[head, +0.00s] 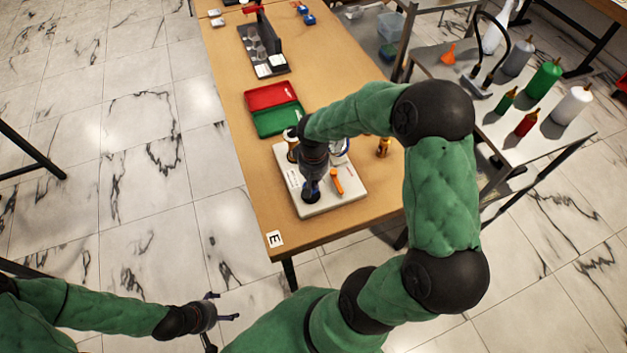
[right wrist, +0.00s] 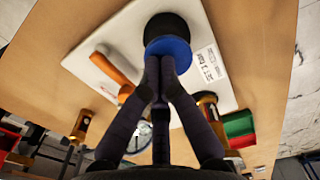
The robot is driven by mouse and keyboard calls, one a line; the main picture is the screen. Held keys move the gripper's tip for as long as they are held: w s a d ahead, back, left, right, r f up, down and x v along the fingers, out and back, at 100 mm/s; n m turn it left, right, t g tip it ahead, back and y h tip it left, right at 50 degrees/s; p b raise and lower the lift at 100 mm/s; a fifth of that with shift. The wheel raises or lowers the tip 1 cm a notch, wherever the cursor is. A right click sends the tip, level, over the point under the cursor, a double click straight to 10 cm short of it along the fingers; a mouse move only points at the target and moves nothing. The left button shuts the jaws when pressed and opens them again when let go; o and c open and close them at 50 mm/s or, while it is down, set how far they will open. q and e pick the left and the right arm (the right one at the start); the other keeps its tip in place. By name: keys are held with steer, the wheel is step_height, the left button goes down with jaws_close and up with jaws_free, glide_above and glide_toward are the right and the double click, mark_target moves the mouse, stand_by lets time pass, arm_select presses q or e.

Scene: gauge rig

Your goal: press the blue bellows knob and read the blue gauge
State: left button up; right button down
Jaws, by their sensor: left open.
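The white gauge board (head: 345,200) lies near the table's front end. In the right wrist view, the blue bellows knob (right wrist: 178,48) is a blue disc on a black round bellows (right wrist: 166,24). My right gripper (right wrist: 163,62) has its fingertips together at the knob, seemingly touching its face. In the head view, my right gripper (head: 312,178) points down over the board and mostly covers the knob. A round gauge (head: 341,148) is partly hidden behind my right arm; its reading and colour cannot be made out. My left gripper (head: 218,308) is open and empty, off the table.
An orange handle (head: 337,181) lies on the board beside the right gripper. A brass fitting (head: 383,148) stands right of the board. A red and green tray (head: 272,97) lies behind it. A side table with bottles (head: 572,104) stands right.

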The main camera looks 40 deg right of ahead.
steer(key=shift+f+b, duration=0.85)
steer(key=shift+f, duration=0.55)
arm_select(q)
steer(key=shift+f, duration=0.85)
arm_select(e)
steer(key=shift+s, duration=0.1)
steer(key=shift+r+p, duration=0.55)
steer(key=shift+r, duration=0.05)
step_height(320, 180, up, 4)
steer(key=p, duration=0.2)
steer(key=shift+p, duration=0.3)
arm_select(q)
steer(key=r+p, duration=0.1)
steer(key=r, duration=0.1)
steer(key=s+r+p, duration=0.1)
steer(key=r, duration=0.2)
steer(key=shift+a+r, duration=0.2)
steer(key=shift+r, duration=0.1)
arm_select(e)
step_height(320, 180, up, 9)
